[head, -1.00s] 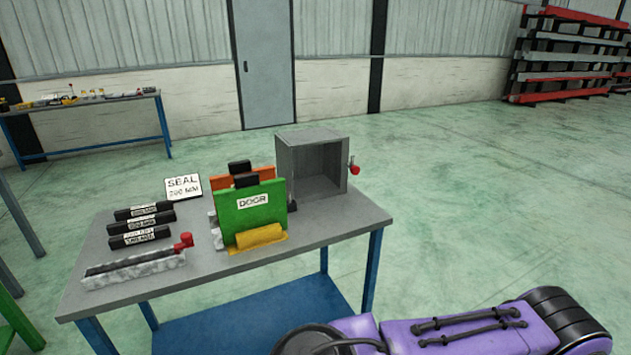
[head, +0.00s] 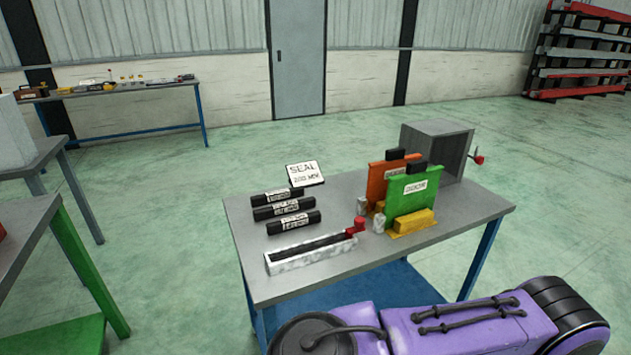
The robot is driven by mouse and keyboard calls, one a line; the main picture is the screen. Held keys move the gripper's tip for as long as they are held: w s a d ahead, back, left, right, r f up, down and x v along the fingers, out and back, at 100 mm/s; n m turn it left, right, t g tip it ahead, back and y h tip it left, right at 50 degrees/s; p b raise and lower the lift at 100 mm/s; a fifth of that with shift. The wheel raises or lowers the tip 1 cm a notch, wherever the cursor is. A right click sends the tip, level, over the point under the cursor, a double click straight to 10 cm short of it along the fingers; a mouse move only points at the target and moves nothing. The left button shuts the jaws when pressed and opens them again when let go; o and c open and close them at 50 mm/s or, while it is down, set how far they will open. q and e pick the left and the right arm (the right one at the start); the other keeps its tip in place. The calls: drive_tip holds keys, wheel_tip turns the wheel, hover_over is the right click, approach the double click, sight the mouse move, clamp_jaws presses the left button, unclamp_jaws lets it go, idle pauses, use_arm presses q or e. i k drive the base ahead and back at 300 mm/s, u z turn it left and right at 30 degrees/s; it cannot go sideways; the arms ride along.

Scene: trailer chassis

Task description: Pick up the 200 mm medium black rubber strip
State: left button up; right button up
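Three black rubber strips with white labels lie in a row on the left part of the grey table (head: 455,218): a back strip (head: 258,197), a middle strip (head: 262,214) and a front strip (head: 274,228). Their labels are too small to read surely, so I cannot tell by print which is the 200 mm one. A white sign (head: 304,173) behind them reads SEAL and what looks like 200 MM. Neither of my gripper tips shows; a purple arm of mine crosses the bottom right.
A grey slotted tray (head: 290,262) with a red knob (head: 359,224) lies in front of the strips. Green (head: 405,203) and orange (head: 377,188) panels and an open grey box (head: 434,130) stand to the right. Other tables stand at left; the floor (head: 190,235) between is clear.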

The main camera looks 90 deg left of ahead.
sight(294, 192)
drive_tip(key=u, duration=1.9)
